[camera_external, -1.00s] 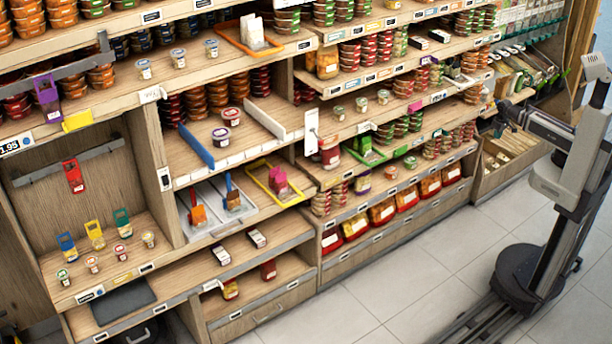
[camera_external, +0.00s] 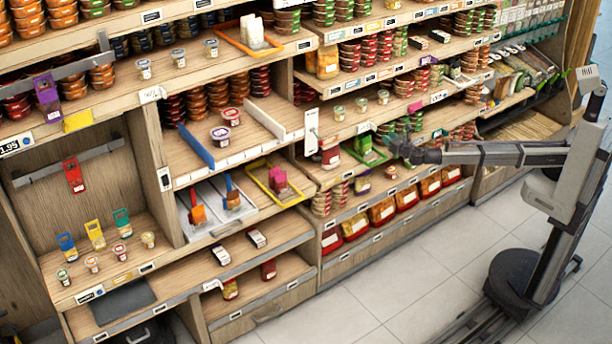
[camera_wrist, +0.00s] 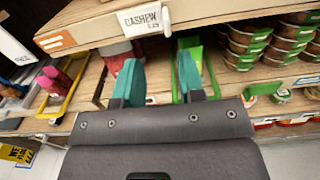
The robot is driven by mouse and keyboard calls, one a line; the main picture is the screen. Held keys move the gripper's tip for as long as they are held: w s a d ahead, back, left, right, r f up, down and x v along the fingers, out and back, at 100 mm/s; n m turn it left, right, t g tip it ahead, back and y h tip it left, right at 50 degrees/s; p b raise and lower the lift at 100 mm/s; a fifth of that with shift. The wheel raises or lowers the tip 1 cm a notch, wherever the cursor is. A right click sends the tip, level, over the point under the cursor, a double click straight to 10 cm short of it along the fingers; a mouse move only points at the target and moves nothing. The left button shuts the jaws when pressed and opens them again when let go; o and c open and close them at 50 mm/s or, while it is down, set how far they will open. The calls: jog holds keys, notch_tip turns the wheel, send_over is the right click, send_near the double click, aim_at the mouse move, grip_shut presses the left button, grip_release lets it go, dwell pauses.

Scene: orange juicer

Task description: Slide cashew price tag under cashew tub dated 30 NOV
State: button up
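A white price tag reading CASHEW (camera_wrist: 143,20) sits at the front edge of a wooden shelf, above my fingers in the wrist view. A pale clip-like piece is at its right end. My gripper (camera_wrist: 159,82) has two teal fingers, spread apart with nothing visible between them. In the external view my gripper (camera_external: 398,148) is in front of the shelves, near the green tray. Small tubs stand on the shelf above it, among them one at the left (camera_external: 339,112) and one at the right (camera_external: 383,97). Their labels and dates are too small to read.
A green tray (camera_external: 368,157) lies behind my gripper, and it also shows in the wrist view (camera_wrist: 190,42). A yellow tray (camera_wrist: 68,88) is to the left. Stacked bowls (camera_wrist: 245,45) stand to the right. The shelf edge overhangs my fingers. The floor (camera_external: 400,280) is clear.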

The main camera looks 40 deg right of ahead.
aim_at(376, 128)
jog(key=w, duration=0.3)
jog(key=w+d, duration=0.1)
jog(key=w, duration=0.3)
jog(key=w+d, duration=0.1)
jog(key=w, duration=0.2)
jog(key=shift+w+d, duration=0.2)
jog(key=shift+w, duration=0.15)
grip_shut()
